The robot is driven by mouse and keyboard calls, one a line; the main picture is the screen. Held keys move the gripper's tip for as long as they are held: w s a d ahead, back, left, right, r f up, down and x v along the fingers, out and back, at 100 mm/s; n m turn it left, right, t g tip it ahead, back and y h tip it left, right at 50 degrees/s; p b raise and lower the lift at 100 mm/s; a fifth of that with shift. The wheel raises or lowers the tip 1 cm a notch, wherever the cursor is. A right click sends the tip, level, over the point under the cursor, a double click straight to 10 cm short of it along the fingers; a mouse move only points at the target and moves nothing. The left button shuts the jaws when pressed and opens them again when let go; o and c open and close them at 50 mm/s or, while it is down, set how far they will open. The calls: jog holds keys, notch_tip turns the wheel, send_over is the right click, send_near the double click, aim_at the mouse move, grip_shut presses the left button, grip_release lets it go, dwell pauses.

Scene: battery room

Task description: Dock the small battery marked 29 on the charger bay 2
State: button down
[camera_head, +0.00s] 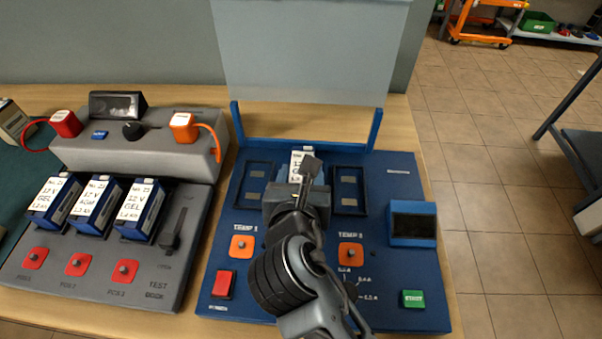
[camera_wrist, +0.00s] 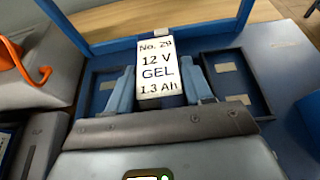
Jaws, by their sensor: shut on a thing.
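The small battery (camera_wrist: 157,62) has a white label reading No. 29, 12 V, GEL, 1.3 Ah. Its labelled top also shows in the head view (camera_head: 297,158). My gripper (camera_wrist: 158,84) is shut on it, one finger on each side; in the head view my gripper (camera_head: 299,185) hides its lower part. The battery is over the blue charger (camera_head: 300,244), between the left bay (camera_wrist: 103,92) and the right bay (camera_wrist: 234,82). Both bays look empty; the right bay also shows in the head view (camera_head: 349,190). I cannot tell whether the battery touches the charger.
A clear raised panel (camera_head: 310,60) on a blue frame stands at the charger's back. A small screen (camera_head: 412,222) and green button (camera_head: 413,298) are at its right. A grey test dock (camera_head: 100,245) holding three blue batteries (camera_head: 95,205) stands to the left.

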jog(key=shift+f, duration=0.5)
dwell(0.4)
jog(key=c, duration=0.7)
grip_release()
jog(key=shift+c, duration=0.2)
jog(key=shift+f, duration=0.15)
jog(key=shift+s+r+p, duration=0.35)
jog(key=shift+s+r, duration=0.05)
jog(key=shift+s, duration=0.1)
jog(key=shift+p+v, duration=1.6)
jog(key=shift+v, duration=3.35)
